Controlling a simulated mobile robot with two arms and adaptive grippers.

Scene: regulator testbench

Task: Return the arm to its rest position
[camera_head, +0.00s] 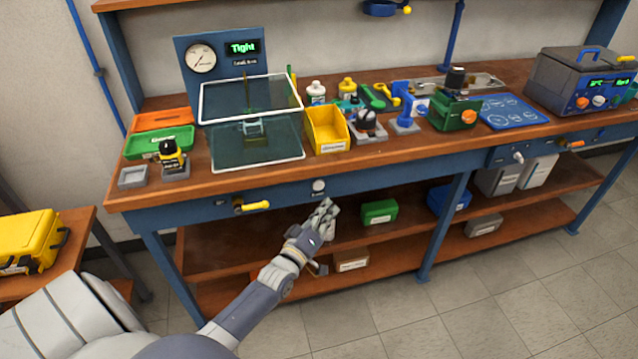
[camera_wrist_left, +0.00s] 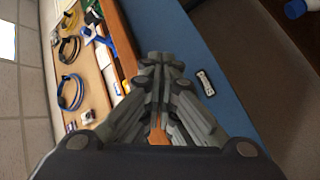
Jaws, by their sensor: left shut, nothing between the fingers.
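My left arm comes in from the lower left in the head view. Its gripper (camera_head: 326,214) is in front of the workbench, just below the front edge of the bench top. The gripper is shut and empty. In the left wrist view the closed fingers (camera_wrist_left: 162,72) point toward the blue front panel of the bench, with nothing between them. My right gripper is not in view.
The workbench (camera_head: 240,188) carries a clear-lidded test box (camera_head: 258,150), a yellow bin (camera_head: 326,130) and a green fixture (camera_head: 455,112). A yellow handle (camera_head: 256,206) sticks out of the front panel. A lower shelf (camera_head: 400,242) holds boxes. Floor in front is clear.

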